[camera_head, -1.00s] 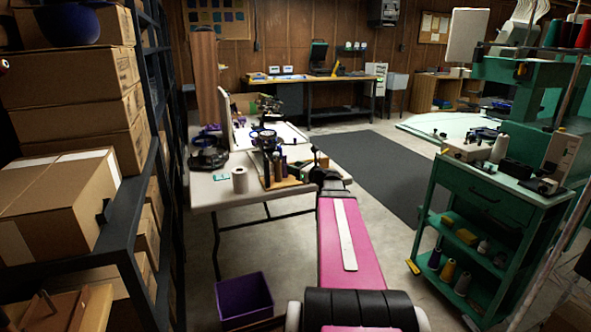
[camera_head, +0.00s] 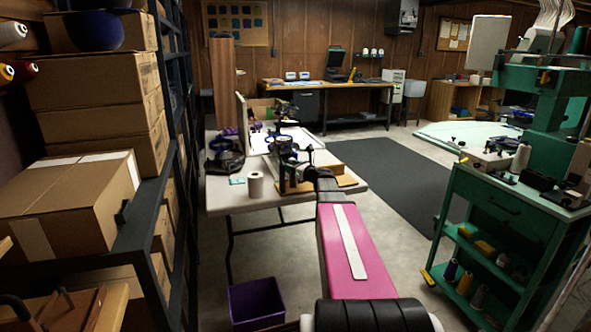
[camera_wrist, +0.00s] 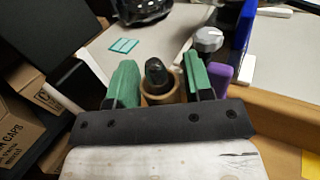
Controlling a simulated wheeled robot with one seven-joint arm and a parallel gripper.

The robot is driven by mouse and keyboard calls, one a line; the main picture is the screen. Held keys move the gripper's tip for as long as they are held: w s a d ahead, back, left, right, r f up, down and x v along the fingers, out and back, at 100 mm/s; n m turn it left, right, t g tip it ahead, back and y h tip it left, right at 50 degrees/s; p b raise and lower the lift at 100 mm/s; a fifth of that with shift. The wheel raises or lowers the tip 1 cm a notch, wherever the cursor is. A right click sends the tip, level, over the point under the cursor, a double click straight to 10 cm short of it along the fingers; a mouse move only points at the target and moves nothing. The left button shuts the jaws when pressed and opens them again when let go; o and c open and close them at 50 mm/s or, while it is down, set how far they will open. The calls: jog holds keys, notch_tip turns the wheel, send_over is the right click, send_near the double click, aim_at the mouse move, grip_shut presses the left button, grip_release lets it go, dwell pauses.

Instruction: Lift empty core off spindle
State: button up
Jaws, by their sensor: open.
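In the wrist view a tan tube-like core (camera_wrist: 161,95) stands around a dark, round-tipped spindle (camera_wrist: 155,72). My gripper (camera_wrist: 160,70) is open, with one green finger on each side of the core. Gaps show beside the core, so the fingers look apart from it. The core's lower part is hidden behind the dark gripper bar. In the head view my gripper (camera_head: 285,165) is over the wooden stand (camera_head: 345,180) on the table, and my arm and hand hide the core there.
A purple item (camera_wrist: 218,76) and a grey knob (camera_wrist: 208,38) are close to the right finger. A white roll (camera_head: 256,185) stands left of the stand on the table (camera_head: 230,205). Boxes on a shelf (camera_head: 75,200) fill the left; a green cart (camera_head: 500,220) stands right.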

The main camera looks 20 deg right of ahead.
jog(key=c, duration=0.7)
jog(key=shift+r, duration=6.95)
jog(key=shift+r, duration=0.1)
jog(key=shift+r, duration=1.9)
